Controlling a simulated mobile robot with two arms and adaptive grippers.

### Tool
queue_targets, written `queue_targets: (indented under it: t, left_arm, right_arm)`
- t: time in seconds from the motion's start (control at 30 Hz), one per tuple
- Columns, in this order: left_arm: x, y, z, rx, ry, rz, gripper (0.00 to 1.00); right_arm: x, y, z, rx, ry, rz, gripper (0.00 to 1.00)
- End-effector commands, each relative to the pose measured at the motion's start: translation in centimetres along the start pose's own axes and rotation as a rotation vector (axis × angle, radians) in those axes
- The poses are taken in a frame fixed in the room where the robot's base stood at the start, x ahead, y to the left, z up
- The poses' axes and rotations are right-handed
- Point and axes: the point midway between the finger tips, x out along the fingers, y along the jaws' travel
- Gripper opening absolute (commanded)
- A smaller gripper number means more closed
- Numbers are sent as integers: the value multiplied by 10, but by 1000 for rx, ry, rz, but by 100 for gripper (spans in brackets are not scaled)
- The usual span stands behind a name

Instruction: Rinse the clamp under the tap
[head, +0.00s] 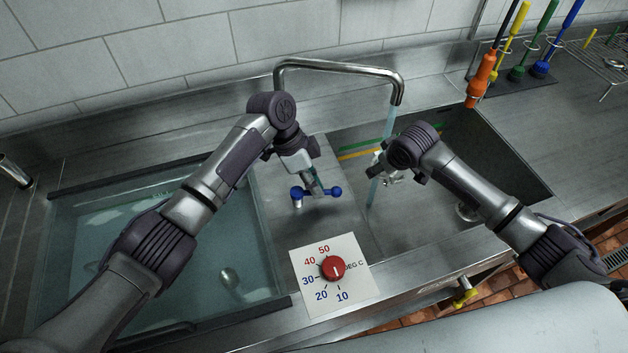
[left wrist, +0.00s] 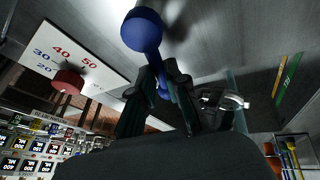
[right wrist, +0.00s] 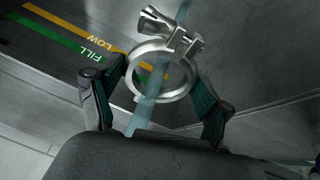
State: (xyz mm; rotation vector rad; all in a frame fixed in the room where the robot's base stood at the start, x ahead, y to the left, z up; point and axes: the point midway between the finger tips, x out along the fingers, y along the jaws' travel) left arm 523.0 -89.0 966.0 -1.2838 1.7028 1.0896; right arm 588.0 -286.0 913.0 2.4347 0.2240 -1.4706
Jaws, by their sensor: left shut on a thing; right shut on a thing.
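The silver clamp (right wrist: 172,38), a ring with a bolted hinge, is between the fingers of my right gripper (right wrist: 158,80), which is shut on it. In the head view the clamp (head: 394,178) is above the right basin, beside the stream. The tap (head: 340,68) arches over from the back wall. Water (head: 390,122) runs from its spout down to the clamp; the right wrist view shows the stream (right wrist: 140,112) crossing the ring. My left gripper (head: 309,180) is shut on the blue tap handle (head: 334,191); the handle's ball end (left wrist: 141,30) shows in the left wrist view.
A red temperature knob (head: 333,268) sits on a white dial plate in front of the handle. The left basin (head: 62,190) holds water and a spoon-like thing. The right basin (head: 497,150) has green and yellow level lines. Brushes (head: 482,78) hang at the back right.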

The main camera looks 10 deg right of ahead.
Motion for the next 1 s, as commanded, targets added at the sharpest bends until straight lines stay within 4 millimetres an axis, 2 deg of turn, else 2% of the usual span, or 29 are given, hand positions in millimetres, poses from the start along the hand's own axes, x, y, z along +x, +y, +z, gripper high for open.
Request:
queue_targets:
  t: [0.27,0.3,0.43,0.47,0.77,0.87,1.0]
  left_arm:
    - [-1,0,0,14,-4,3,0]
    - [-1,0,0,14,-4,2,16]
    - [-1,0,0,13,-4,2,37]
    - [-1,0,0,13,-3,3,39]
    - [-2,0,0,13,-3,3,39]
    - [-10,-1,0,13,-2,1,39]
    - [-34,-1,0,14,-2,0,39]
  right_arm:
    - [0,0,0,0,1,0,39]
    - [0,0,0,0,1,0,39]
    - [0,0,0,0,1,0,39]
    - [0,0,0,0,1,0,39]
    - [0,0,0,0,1,0,39]
    - [0,0,0,0,1,0,39]
    - [0,0,0,0,1,0,39]
